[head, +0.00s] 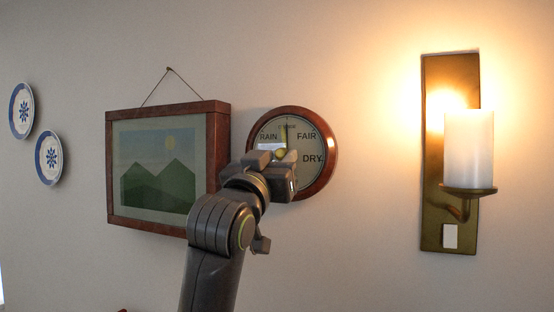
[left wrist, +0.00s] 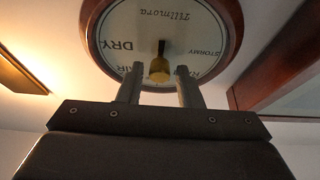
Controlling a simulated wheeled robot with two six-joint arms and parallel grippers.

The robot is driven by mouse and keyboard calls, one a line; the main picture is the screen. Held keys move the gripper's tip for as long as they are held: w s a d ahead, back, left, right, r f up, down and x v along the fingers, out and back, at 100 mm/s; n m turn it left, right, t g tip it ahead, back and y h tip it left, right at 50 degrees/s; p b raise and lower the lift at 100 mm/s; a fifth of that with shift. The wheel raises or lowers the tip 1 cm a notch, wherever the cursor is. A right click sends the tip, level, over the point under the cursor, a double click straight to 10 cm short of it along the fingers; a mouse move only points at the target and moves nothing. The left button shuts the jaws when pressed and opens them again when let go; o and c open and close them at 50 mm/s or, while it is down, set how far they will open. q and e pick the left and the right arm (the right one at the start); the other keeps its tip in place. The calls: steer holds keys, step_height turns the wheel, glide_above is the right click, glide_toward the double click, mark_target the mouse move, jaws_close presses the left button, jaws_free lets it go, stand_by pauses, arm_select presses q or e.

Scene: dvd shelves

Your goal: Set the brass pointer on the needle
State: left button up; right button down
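A round barometer (head: 325,141) with a dark red wooden rim and pale dial hangs on the wall in the head view. It fills the top of the left wrist view (left wrist: 231,22), where its lettering appears upside down. A brass knob or pointer (left wrist: 159,71) stands at the dial's centre; a bit of brass also shows in the head view (head: 281,154). A short dark piece (left wrist: 161,47), perhaps the needle, shows beside it. My left gripper (left wrist: 159,70) is open, its fingers on either side of the brass piece with gaps. My arm hides the dial's lower left. My right gripper is not in view.
A framed mountain picture (head: 158,165) hangs close left of the barometer. A brass wall sconce (head: 433,200) with a lit candle (head: 470,145) is at right. Two blue-and-white plates (head: 48,158) hang at far left. The wall between barometer and sconce is clear.

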arm_select(q)
jaws_close()
steer(key=shift+f+m+g+h+b, duration=0.1)
steer(key=shift+m+g+h+b, duration=0.2)
steer(key=shift+m+h+b, duration=0.45)
steer(key=shift+m, duration=0.55)
steer(key=shift+o, duration=1.4)
jaws_free()
